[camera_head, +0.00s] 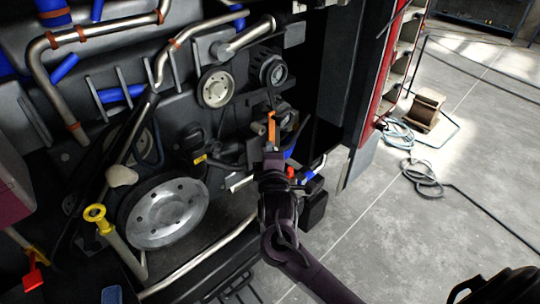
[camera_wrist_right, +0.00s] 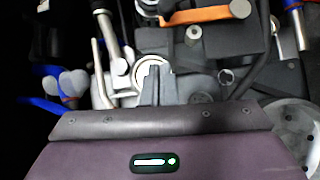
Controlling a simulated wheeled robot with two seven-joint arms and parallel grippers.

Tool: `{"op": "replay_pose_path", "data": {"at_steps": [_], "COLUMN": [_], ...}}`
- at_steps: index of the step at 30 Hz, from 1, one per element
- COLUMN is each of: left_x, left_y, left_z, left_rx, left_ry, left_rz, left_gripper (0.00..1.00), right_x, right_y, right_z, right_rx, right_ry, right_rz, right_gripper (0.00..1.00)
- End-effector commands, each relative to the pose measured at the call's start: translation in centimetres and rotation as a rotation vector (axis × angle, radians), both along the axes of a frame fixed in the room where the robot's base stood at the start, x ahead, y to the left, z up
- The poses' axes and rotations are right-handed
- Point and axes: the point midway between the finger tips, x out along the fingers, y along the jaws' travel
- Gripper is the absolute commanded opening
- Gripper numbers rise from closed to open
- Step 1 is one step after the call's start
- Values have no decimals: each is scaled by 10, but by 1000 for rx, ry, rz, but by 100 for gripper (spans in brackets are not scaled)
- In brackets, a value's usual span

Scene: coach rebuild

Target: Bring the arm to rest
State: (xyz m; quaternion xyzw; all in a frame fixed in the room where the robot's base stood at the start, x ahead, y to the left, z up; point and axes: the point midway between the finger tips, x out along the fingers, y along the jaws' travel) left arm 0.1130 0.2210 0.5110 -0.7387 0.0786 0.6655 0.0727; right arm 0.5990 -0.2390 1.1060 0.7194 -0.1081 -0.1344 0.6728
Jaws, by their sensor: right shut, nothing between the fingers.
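My right arm comes up from the bottom of the head view. Its dark purple wrist ends at the right gripper (camera_head: 269,152), in front of the engine bay. In the right wrist view the dark fingers of the right gripper (camera_wrist_right: 156,82) are together and hold nothing. A round pale metal fitting (camera_wrist_right: 185,68) lies just behind the fingertips in that picture; I cannot tell whether they touch it. An orange bar (camera_head: 271,128) shows just above the gripper in the head view, and it also lies across the top of the wrist view (camera_wrist_right: 208,16). My left gripper is not in view.
The engine, with a large grey pulley (camera_head: 166,211), a smaller pulley (camera_head: 216,87) and metal pipes, fills the left. A yellow-topped tube (camera_head: 96,213) stands at lower left. A red panel edge (camera_head: 383,75), coiled hose (camera_head: 421,180) and wooden reel (camera_head: 426,108) are right. Grey floor there is mostly open.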

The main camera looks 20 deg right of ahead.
Motion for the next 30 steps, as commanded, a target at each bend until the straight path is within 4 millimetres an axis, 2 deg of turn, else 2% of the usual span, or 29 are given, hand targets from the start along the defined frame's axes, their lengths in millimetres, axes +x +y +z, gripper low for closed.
{"op": "replay_pose_path", "data": {"at_steps": [6, 17, 20, 23, 25, 26, 30], "left_x": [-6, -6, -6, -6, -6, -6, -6], "left_y": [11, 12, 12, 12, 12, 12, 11], "left_z": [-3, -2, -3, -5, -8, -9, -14], "left_rx": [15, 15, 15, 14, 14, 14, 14], "left_ry": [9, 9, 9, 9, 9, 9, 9], "left_rz": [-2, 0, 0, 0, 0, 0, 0], "left_gripper": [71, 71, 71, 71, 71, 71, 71], "right_x": [-8, -7, -7, -5, -5, -6, -22], "right_y": [2, 2, 2, 3, 3, 4, 4], "right_z": [1, 1, -5, -33, -71, -91, -197], "right_rx": [0, 0, 5, 31, 70, 93, 229], "right_ry": [1, 1, 7, 41, 84, 108, 235], "right_rz": [-1, -1, 0, 8, 16, 19, 23], "right_gripper": [0, 0, 0, 0, 0, 0, 0]}}
